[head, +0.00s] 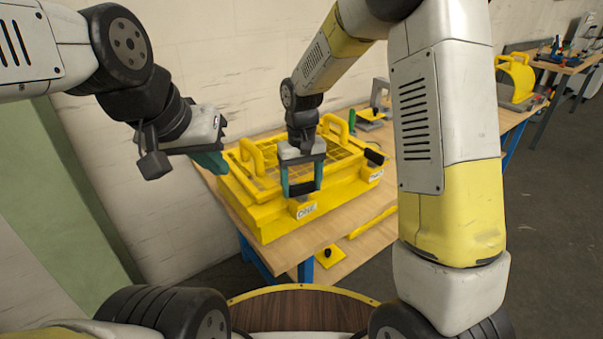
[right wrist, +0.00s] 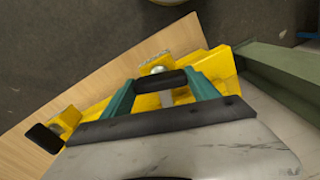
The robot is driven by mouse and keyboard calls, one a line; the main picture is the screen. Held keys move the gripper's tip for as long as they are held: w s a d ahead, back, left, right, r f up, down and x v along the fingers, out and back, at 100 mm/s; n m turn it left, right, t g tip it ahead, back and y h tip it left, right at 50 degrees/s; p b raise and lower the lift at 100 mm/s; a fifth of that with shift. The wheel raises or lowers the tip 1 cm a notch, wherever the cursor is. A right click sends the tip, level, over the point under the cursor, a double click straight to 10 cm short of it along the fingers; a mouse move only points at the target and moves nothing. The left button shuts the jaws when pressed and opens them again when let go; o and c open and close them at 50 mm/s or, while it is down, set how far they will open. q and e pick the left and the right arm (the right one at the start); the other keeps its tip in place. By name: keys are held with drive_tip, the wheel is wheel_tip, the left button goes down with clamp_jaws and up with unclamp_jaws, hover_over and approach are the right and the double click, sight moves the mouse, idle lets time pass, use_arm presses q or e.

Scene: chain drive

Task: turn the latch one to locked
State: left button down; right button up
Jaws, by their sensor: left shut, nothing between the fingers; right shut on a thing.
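A yellow box (head: 262,222) with a grid top and lifting handles sits on the wooden table. Its front has two black latch handles. The nearer latch handle (right wrist: 160,81) lies between the teal fingers of my right gripper (head: 302,190), which is shut on it, spanning it end to end. A pale label (head: 306,211), its text too small to read surely, is just below that latch. The other latch handle (head: 374,156) is free at the box's right; it also shows in the right wrist view (right wrist: 44,138). My left gripper (head: 212,158) is shut and empty, above the box's left side.
The wooden table (head: 283,252) has bare room in front of the box. A yellow curved housing (head: 517,78) stands at the table's far right. A second bench (head: 565,66) is behind.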

sight(301, 184)
drive_tip(key=shift+n, duration=1.5)
drive_tip(key=o, duration=1.4)
drive_tip(key=shift+c, duration=0.2)
drive_tip(key=shift+r, duration=3.95)
